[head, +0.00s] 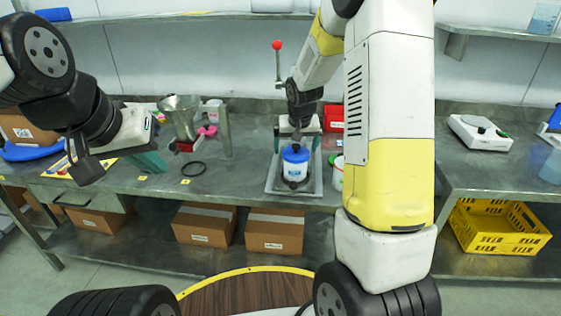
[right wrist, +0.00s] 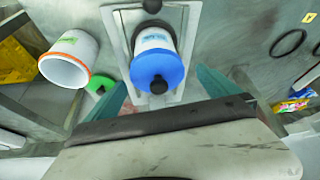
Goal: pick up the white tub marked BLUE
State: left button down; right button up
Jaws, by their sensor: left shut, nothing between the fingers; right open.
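A white tub with a blue lid and black knob (head: 296,158) stands on a grey metal tray (head: 272,186) on the bench. It also shows in the right wrist view (right wrist: 157,66); its label is too small to read. My right gripper (right wrist: 158,88) is open, its teal fingers apart, with the tub ahead of and between them; it does not hold the tub. In the head view the right gripper (head: 297,140) is just behind and above the lid. My left gripper (head: 151,161) is shut and empty over the left part of the bench, far from the tub.
An open white tub with an orange rim (right wrist: 66,62) and a green lid (right wrist: 101,84) are close to the tray, partly hidden by my right arm in the head view. A red-knobbed lever (head: 278,62) rises behind. A metal funnel (head: 180,115) and a black ring (head: 193,168) lie left.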

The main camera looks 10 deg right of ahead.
jog(key=x, duration=0.8)
jog(key=shift+d, duration=0.25)
jog(key=shift+c, duration=0.2)
jog(key=shift+w+r, duration=0.1)
jog(key=c, duration=1.3)
